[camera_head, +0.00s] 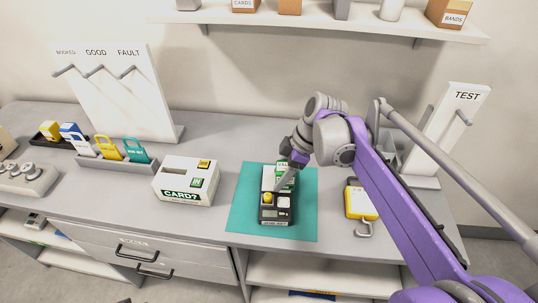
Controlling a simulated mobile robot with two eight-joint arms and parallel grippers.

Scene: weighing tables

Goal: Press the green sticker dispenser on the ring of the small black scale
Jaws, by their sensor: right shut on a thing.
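The small black scale (276,219) sits on a teal mat (247,210) in the middle of the table. It has a small display, with a yellow round piece (268,198) and a pale round piece (283,203) above it. A green-and-white dispenser (284,170) stands at the scale's far end. My right gripper (283,184) reaches down from the right over the dispenser and is shut on it, partly covering it. The exact contact of the fingers is too small to tell. My left gripper is not in view.
A white card box (172,190) stands left of the mat. A yellow tagged device (360,202) lies to the right, beside my right arm. A grey tray (115,163) of coloured tags stands further left. A TEST hook board (445,130) rises behind my arm.

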